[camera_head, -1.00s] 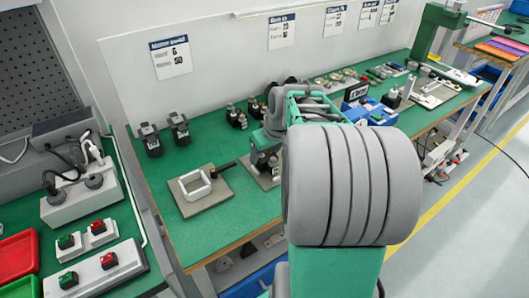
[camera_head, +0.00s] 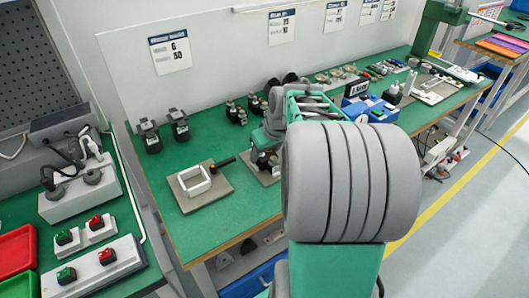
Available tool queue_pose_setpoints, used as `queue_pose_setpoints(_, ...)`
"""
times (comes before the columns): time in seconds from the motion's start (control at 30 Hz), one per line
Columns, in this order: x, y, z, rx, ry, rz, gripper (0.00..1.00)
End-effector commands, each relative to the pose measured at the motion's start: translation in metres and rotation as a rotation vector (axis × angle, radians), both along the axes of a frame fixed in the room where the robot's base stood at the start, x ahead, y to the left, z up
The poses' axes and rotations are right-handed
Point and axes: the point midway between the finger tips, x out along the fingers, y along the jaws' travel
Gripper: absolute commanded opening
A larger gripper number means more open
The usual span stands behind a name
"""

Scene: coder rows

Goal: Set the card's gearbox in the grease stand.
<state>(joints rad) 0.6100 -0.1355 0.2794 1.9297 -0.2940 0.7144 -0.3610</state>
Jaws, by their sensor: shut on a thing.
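My gripper (camera_head: 265,158) points down over the green bench, largely hidden behind my arm. It is shut on a small dark gearbox, barely visible, just over or on a grey plate (camera_head: 276,179); whether they touch I cannot tell. A white square frame stand (camera_head: 194,181) sits on another grey-brown plate to the left, its middle empty. Dark gearboxes stand along the back: two larger ones (camera_head: 149,136) at left, smaller ones (camera_head: 232,112) in the middle, and rounded ones (camera_head: 290,79) farther right. Number cards (camera_head: 170,53) hang on the wall; the nearest reads 6 and 50. Which stand is for grease I cannot tell.
A black tool (camera_head: 222,163) lies beside the white frame. A blue bin (camera_head: 378,109) and small parts stand on the right of the bench. Button boxes (camera_head: 101,262) and a red tray (camera_head: 18,256) are at left.

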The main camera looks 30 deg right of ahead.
Motion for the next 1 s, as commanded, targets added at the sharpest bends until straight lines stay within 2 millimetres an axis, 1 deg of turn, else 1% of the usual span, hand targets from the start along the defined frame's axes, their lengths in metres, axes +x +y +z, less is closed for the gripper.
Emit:
queue_pose_setpoints(0.33,-0.001,0.0,-0.004,0.002,0.004,0.0,0.09)
queue_pose_setpoints(0.37,-0.001,0.0,-0.004,0.003,0.004,-0.001,0.56)
queue_pose_setpoints(0.53,-0.002,0.001,-0.005,0.005,0.008,-0.001,0.7)
queue_pose_setpoints(0.63,-0.005,0.001,0.003,0.004,0.007,-0.002,0.78)
queue_pose_setpoints(0.67,-0.007,0.0,0.007,0.003,0.006,-0.002,0.8)
queue_pose_setpoints(0.8,-0.017,0.0,0.037,-0.001,0.0,-0.004,0.8)
queue_pose_setpoints(0.9,-0.024,0.0,0.055,-0.001,-0.001,-0.003,0.8)
queue_pose_setpoints(1.0,-0.029,0.001,0.067,-0.001,-0.002,0.0,0.8)
